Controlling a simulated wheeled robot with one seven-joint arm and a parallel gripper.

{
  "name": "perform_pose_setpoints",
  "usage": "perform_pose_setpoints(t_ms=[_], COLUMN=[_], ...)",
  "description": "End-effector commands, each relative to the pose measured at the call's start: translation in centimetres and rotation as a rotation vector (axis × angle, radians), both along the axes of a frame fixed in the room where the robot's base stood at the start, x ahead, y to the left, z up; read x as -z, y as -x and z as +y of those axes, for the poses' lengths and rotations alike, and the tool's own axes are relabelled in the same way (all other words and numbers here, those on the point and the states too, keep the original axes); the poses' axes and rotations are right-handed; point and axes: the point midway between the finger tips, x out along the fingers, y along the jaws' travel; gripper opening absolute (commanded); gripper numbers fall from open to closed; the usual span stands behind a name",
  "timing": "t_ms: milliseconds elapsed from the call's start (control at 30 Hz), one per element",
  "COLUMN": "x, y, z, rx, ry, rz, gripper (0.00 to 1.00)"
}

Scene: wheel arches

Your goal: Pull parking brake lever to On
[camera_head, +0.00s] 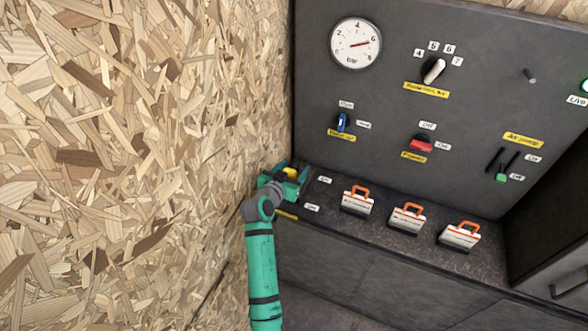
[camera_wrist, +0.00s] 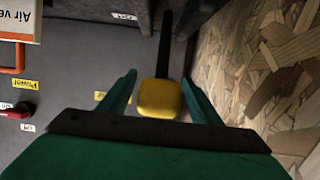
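The parking brake lever has a yellow knob (camera_wrist: 160,98) on a dark shaft (camera_wrist: 163,50), seen between my fingers in the wrist view. In the head view a bit of the yellow knob (camera_head: 291,172) shows at my gripper, beside the wooden wall; the rest of the lever is hidden there. My gripper (camera_wrist: 159,77) is open, with one finger on each side of the knob and a gap visible on both sides. In the head view my gripper (camera_head: 287,180) is above the left end of the dark ledge. Small white labels (camera_head: 325,180) lie next to it, too small to read.
The chipboard wall (camera_head: 140,160) stands close on the left. Several white cases with orange handles, one nearest (camera_head: 357,203), stand on the ledge to the right. The grey panel behind carries a gauge (camera_head: 356,43), a blue knob (camera_head: 342,122) and a red knob (camera_head: 421,143).

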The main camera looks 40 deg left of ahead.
Motion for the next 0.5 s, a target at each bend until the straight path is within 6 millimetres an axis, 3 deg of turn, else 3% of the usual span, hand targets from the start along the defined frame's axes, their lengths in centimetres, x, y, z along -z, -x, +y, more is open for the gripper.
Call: perform_pose_setpoints(t_ms=[233, 500], x=[-0.4, -2.0], y=[1.5, 6.2], z=[-0.3, -1.3], rx=[-0.001, -0.002], ry=[0.0, -0.001], rz=[-0.001, -0.001], gripper=[0.58, 0.58])
